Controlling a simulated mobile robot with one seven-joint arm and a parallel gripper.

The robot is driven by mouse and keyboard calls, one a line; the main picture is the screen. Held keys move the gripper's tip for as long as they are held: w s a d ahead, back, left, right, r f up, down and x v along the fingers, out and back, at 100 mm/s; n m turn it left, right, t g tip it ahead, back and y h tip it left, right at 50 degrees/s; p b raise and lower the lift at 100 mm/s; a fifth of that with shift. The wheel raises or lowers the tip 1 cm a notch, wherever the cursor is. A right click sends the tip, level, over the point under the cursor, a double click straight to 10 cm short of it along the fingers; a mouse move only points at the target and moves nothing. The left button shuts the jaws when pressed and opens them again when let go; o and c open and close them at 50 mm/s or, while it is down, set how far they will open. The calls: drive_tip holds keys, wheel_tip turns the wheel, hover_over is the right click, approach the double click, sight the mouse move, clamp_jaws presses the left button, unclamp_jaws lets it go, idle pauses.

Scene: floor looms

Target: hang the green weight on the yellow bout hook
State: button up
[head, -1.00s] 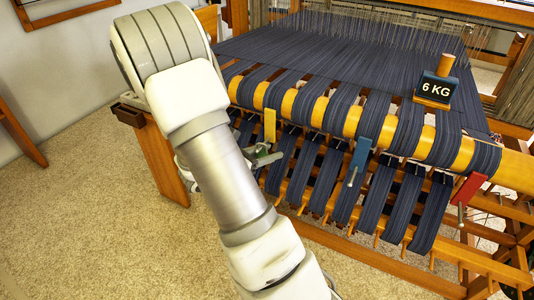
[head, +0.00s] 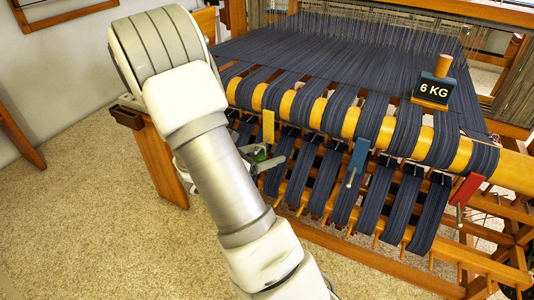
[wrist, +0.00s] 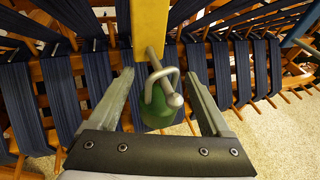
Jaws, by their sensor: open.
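The yellow bout hook (head: 269,126) hangs from the front beam in the head view. In the wrist view its yellow plate (wrist: 150,25) is at top centre, with a grey rod pointing towards the camera. The green weight (wrist: 157,112) is below the plate, its grey loop at the rod; the loop appears to hang around the rod, though the exact contact is unclear. In the head view only a small part of the green weight (head: 262,155) shows. My gripper (wrist: 160,95) is open, with one finger on each side of the weight and gaps visible beside it.
A blue hook (head: 358,160) and a red hook (head: 466,190) hang farther right along the beam. A dark 6 KG block (head: 434,90) rests on the warp. Blue warp bundles (wrist: 75,100) surround the hook. Open floor (head: 95,210) lies at the left.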

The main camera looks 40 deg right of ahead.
drive_tip(key=p+v, duration=0.4)
drive_tip(key=v, duration=1.3)
drive_tip(key=shift+a, duration=0.25)
drive_tip(key=s+a+r+m+g+y, duration=0.1)
drive_tip(key=s+r+m+g+y, duration=0.1)
drive_tip(key=s+r+m+y, duration=0.7)
drive_tip(key=s+a+r+m+t+y, duration=0.55)
drive_tip(key=a+r+m+t, duration=0.2)
drive_tip(key=m, duration=0.25)
wheel_tip(320, 180, up, 18)
drive_tip(key=p, duration=1.7)
drive_tip(key=shift+w+a+f+g+p, duration=0.2)
drive_tip(key=shift+a+g+p, duration=0.1)
drive_tip(key=shift+g, duration=0.15)
